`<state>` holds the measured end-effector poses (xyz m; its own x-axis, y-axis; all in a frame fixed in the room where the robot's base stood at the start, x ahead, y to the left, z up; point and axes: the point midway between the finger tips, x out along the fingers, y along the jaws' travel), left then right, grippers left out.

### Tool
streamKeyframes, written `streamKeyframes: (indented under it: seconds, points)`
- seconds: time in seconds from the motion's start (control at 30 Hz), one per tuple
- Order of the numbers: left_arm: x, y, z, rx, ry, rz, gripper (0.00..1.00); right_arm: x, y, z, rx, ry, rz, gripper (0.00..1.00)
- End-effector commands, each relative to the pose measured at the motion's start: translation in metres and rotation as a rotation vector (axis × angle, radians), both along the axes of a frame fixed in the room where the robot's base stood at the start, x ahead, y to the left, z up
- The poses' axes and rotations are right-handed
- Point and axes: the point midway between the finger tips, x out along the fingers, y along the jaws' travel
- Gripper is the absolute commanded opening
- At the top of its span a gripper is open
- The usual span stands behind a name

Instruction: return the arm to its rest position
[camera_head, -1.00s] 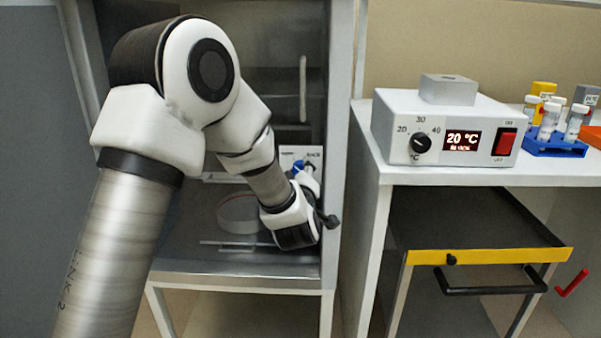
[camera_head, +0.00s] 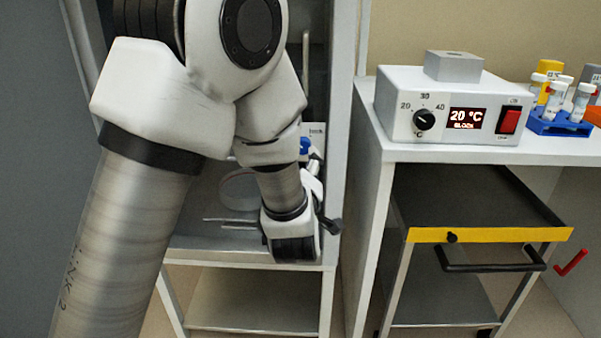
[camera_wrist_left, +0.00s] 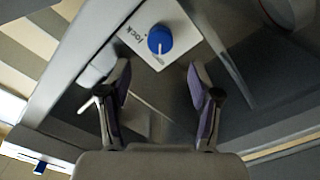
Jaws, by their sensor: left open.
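My left arm (camera_head: 150,200) comes in from the left and bends down over the glovebox at its elbow. Its wrist (camera_head: 290,235) is low in front of the open glovebox front. In the left wrist view my left gripper (camera_wrist_left: 158,85) is open, with nothing between its two fingers. A blue knob (camera_wrist_left: 160,40) on a white panel marked "lock" lies ahead of the fingertips, apart from them. In the head view the wrist and forearm hide most of the fingers and the panel. My right gripper is not in view.
A white heater box (camera_head: 455,105) reading 20 °C stands on the bench at right, beside a blue rack (camera_head: 560,124) of tubes. Below is a cart (camera_head: 490,234) with a yellow edge and black handle. A round ring (camera_head: 238,190) lies inside the glovebox.

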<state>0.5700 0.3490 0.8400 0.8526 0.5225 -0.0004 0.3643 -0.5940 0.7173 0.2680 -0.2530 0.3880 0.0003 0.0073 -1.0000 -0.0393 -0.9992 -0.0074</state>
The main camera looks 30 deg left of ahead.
Motion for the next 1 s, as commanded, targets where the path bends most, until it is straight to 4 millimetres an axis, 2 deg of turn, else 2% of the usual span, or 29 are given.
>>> streamKeyframes:
  seconds: [0.1,0.2,0.77,0.87,0.97,1.0]
  points:
    - [-0.019,-0.013,0.0,0.004,0.001,-0.003,0.63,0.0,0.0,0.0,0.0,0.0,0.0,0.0]
    - [-0.027,-0.017,0.0,0.002,0.0,-0.001,0.63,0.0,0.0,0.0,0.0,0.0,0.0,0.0]
    - [-0.029,-0.017,-0.004,-0.001,0.007,0.001,0.63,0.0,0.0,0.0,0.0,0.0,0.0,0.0]
    - [-0.029,-0.016,-0.034,-0.005,0.068,0.003,0.63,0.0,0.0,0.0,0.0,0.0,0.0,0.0]
    - [-0.035,-0.011,-0.099,-0.023,0.204,0.015,0.63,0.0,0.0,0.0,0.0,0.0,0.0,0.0]
    - [-0.041,-0.01,-0.133,-0.033,0.277,0.013,0.63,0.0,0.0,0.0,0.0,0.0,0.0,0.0]
